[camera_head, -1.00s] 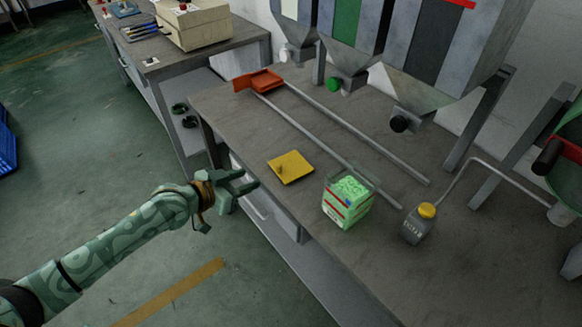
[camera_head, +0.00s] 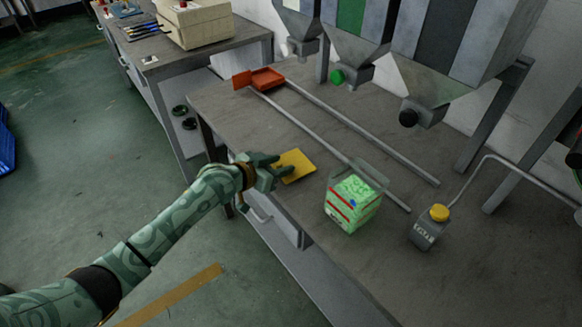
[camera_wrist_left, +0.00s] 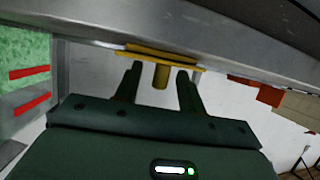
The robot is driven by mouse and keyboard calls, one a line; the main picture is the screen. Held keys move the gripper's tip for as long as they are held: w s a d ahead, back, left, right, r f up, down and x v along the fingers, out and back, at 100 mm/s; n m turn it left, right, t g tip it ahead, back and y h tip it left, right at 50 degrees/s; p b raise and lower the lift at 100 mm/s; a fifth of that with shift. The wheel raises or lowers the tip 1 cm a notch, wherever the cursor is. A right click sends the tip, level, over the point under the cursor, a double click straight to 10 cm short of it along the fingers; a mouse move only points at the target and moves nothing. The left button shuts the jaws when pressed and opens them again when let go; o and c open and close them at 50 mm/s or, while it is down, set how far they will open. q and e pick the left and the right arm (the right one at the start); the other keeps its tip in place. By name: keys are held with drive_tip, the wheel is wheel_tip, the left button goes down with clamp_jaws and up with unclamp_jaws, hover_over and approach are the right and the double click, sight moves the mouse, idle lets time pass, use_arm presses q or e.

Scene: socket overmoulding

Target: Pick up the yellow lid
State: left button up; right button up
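The yellow lid (camera_head: 297,164) lies flat on the grey table, left of the clear box of green granules (camera_head: 352,204). My left gripper (camera_head: 284,169) is at the lid's left side, partly covering it in the head view. In the left wrist view the lid (camera_wrist_left: 185,62) shows edge-on with its knob between the two fingers of my left gripper (camera_wrist_left: 158,82). The fingers are open, with a gap on each side of the knob. My right gripper is not in view.
Hoppers (camera_head: 440,60) hang over the back.

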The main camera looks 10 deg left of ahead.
use_arm(q)
clamp_jaws()
drive_tip(key=shift+r, duration=0.1)
